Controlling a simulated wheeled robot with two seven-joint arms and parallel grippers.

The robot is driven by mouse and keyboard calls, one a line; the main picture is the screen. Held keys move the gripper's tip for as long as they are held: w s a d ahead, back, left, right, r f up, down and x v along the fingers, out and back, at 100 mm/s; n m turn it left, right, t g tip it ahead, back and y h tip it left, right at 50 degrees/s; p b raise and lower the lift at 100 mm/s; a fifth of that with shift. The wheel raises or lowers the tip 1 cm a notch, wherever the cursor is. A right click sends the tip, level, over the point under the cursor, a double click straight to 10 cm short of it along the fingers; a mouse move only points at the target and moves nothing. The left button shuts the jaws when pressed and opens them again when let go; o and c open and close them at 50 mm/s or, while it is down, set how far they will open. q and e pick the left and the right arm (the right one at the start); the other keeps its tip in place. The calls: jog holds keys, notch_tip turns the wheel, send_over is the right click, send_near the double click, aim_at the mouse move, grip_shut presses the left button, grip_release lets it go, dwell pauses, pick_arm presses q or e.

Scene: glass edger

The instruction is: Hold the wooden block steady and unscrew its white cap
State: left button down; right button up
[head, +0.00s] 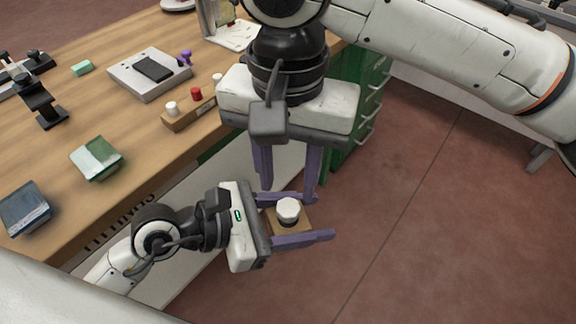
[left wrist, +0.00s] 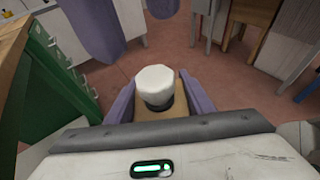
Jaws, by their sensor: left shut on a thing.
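The wooden block (head: 290,222) sits between the purple fingers of my left gripper (head: 322,216), which is shut on it beyond the bench edge. Its white cap (head: 288,209) faces up and is on top of the block. In the left wrist view, the cap (left wrist: 155,84) stands on the block (left wrist: 162,112) between the two fingers. My right gripper (head: 287,193) points down from above, its purple fingers spread apart with nothing visible between them. In the left wrist view, the right fingers (left wrist: 125,20) are beyond the cap and apart from it.
The wooden bench (head: 60,115) lies to the left. On it are a wooden strip (head: 182,120) with white and red caps, a grey device (head: 150,75), a green-and-white box (head: 97,157) and a blue box (head: 25,207). Green drawers (head: 358,115) stand behind. Floor at right is clear.

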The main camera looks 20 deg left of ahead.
aim_at(288, 207)
notch_tip(288, 207, down, 7)
jog(key=shift+r, duration=0.15)
jog(key=c, duration=0.9)
jog(key=shift+o, duration=0.2)
jog(key=n, duration=0.8)
jog(key=shift+n, duration=0.3)
jog(key=n, duration=0.8)
